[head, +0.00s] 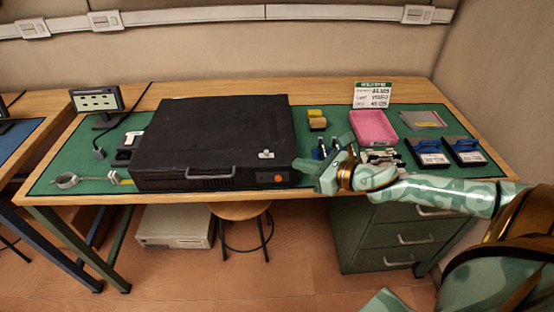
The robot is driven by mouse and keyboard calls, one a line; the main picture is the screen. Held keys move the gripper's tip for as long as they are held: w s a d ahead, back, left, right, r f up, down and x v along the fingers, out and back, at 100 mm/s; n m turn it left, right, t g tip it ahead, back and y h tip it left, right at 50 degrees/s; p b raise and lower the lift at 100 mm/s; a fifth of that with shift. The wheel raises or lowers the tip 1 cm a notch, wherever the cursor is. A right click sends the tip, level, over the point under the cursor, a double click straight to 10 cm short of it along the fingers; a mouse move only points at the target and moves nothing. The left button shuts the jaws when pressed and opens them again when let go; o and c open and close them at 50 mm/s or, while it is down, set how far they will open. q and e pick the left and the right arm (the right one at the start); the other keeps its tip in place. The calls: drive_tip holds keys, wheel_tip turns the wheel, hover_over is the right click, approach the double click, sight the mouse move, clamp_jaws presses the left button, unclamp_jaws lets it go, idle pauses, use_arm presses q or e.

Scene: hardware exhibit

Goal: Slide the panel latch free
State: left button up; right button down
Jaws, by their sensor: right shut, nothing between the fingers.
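A black flat case (215,135) sits on the green mat, with a grey handle and an orange-red button on its front face. A small pale latch (266,154) shows on its top near the front right. My right gripper (304,167) is at the case's right front corner, shut and empty, to the right of the latch and apart from it. I cannot tell whether its fingertips touch the case. My left gripper is not in view.
The green mat (70,165) covers the wooden bench. A pink tray (373,128), a yellow sponge-like block (317,123) and two blue-handled items (430,153) lie right of the case. A small screen (97,101) and a ring clamp (68,181) are left. A stool (239,211) stands below.

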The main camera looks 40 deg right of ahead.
sight(268, 153)
drive_tip(key=x, duration=0.2)
drive_tip(key=b+x, duration=0.1)
drive_tip(key=x, duration=0.1)
drive_tip(key=b+x, duration=0.1)
drive_tip(key=x, duration=0.1)
drive_tip(key=shift+w+r, duration=0.3)
drive_tip(key=shift+r, duration=0.05)
drive_tip(key=shift+w+a, duration=0.25)
drive_tip(key=shift+w, duration=0.35)
